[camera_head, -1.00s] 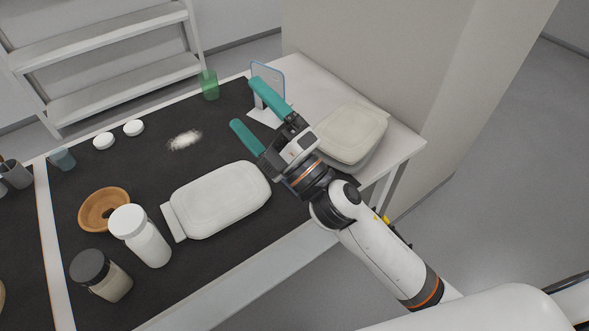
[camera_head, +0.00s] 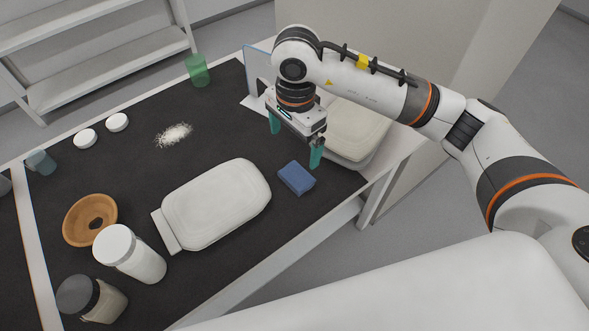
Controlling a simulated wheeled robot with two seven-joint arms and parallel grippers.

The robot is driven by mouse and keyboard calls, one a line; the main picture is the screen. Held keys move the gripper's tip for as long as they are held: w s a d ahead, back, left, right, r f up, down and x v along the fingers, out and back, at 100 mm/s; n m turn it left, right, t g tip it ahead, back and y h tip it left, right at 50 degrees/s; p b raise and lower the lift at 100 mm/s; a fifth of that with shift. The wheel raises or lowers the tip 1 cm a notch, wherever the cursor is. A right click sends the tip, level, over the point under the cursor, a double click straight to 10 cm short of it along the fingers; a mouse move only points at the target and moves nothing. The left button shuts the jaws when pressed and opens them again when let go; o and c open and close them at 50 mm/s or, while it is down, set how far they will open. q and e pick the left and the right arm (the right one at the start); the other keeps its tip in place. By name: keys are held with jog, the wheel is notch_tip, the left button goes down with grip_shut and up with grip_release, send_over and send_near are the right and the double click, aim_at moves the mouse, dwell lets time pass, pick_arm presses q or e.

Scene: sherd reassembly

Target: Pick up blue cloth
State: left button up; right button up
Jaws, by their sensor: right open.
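The blue cloth (camera_head: 296,178) is a small folded block on the black mat, right of the white lidded container. My right gripper (camera_head: 295,143) points down with its two teal fingers apart and nothing between them. It is above and behind the cloth, and its nearer finger shows just beyond the cloth's far right corner. I cannot tell the exact height of the fingertips over the mat. My left gripper is not in view.
A white container (camera_head: 215,205) lies left of the cloth, and a pale box (camera_head: 352,135) stands behind the gripper. The mat before the cloth is clear.

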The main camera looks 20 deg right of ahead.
send_over(296, 175)
notch_tip(296, 175, down, 6)
jog(key=shift+s+p, duration=0.1)
jog(key=shift+p, duration=0.25)
jog(key=shift+f+p, duration=0.45)
jog(key=shift+f, duration=2.45)
jog(key=c, duration=1.1)
jog(key=shift+o, duration=0.2)
notch_tip(296, 175, up, 10)
jog(key=shift+b, duration=0.4)
